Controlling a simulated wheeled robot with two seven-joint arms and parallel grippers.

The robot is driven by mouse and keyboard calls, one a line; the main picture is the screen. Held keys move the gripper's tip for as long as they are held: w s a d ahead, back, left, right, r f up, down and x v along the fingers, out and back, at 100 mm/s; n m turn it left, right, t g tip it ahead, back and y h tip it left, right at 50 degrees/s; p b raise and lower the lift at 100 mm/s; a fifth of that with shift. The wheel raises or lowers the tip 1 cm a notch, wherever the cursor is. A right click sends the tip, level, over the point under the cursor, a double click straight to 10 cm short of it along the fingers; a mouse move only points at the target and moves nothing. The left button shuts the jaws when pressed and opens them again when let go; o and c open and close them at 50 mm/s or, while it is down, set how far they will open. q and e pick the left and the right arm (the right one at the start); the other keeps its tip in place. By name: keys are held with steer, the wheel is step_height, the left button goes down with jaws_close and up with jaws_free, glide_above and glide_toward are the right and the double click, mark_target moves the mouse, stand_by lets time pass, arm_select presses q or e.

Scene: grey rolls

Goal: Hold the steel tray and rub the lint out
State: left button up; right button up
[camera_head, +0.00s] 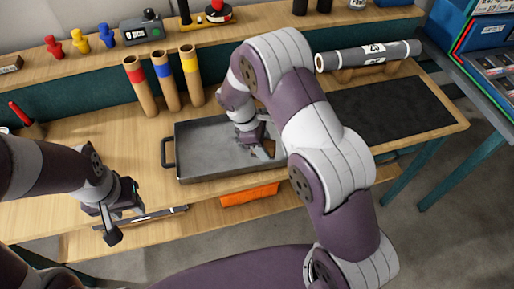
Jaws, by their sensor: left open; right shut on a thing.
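The steel tray (205,158) is grey and shallow, with a dark handle at its left end, and lies flat on the wooden bench. My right arm reaches across its right part and hides that end. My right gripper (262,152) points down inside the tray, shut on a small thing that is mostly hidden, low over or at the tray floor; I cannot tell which. I cannot make out lint at this size. My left gripper (126,222) is open and empty near the bench's front edge, left of the tray and apart from its handle.
Brown tubes with red, blue and yellow bands (167,80) stand behind the tray. A grey roll (368,55) lies at the back right beside a black mat (392,108). An orange thing (249,194) lies below the tray's front. Bare bench (95,150) shows left of the tray.

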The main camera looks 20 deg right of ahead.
mark_target(229, 146)
steer(key=w+a+n+t, duration=0.1)
steer(key=w+a+n, duration=0.1)
steer(key=w+a, duration=0.1)
steer(key=w+a+n, duration=0.2)
steer(key=w+a, duration=0.1)
steer(key=w+a+r+n+t, duration=0.1)
steer(key=w+a+n, duration=0.1)
steer(key=a, duration=0.1)
steer(key=shift+w+n+t+h, duration=0.3)
steer(key=shift+w, duration=0.1)
step_height(229, 146, down, 4)
steer(key=shift+r, duration=0.1)
steer(key=d, duration=1)
steer(key=shift+s+d, duration=0.35)
step_height(229, 146, up, 3)
steer(key=shift+d+f, duration=0.15)
steer(key=shift+r, duration=0.35)
